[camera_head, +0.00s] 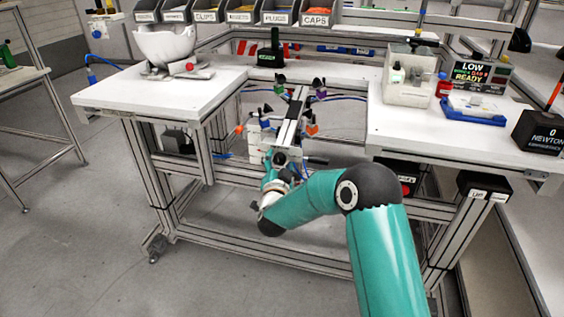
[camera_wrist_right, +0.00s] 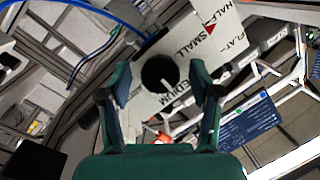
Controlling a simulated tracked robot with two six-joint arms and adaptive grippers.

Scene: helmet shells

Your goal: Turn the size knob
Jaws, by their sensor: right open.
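The black size knob (camera_wrist_right: 160,73) sits on a white plate (camera_wrist_right: 190,45) in the right wrist view. The plate carries the words HALF, SMALL, FLAT and MEDIUM, and a red triangle beside SMALL. A pale mark on the knob points to the lower right, toward MEDIUM. My right gripper (camera_wrist_right: 160,84) is open, with one finger on each side of the knob; I cannot tell whether they touch it. In the head view my right gripper (camera_head: 276,172) is small, at the front of the clamp fixture (camera_head: 292,120), and the knob cannot be made out. My left gripper is out of view.
The bench (camera_head: 205,90) has a gap where the fixture stands. A white helmet shell (camera_head: 165,43) is on its left. Blue hoses (camera_wrist_right: 100,10) run beside the plate.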

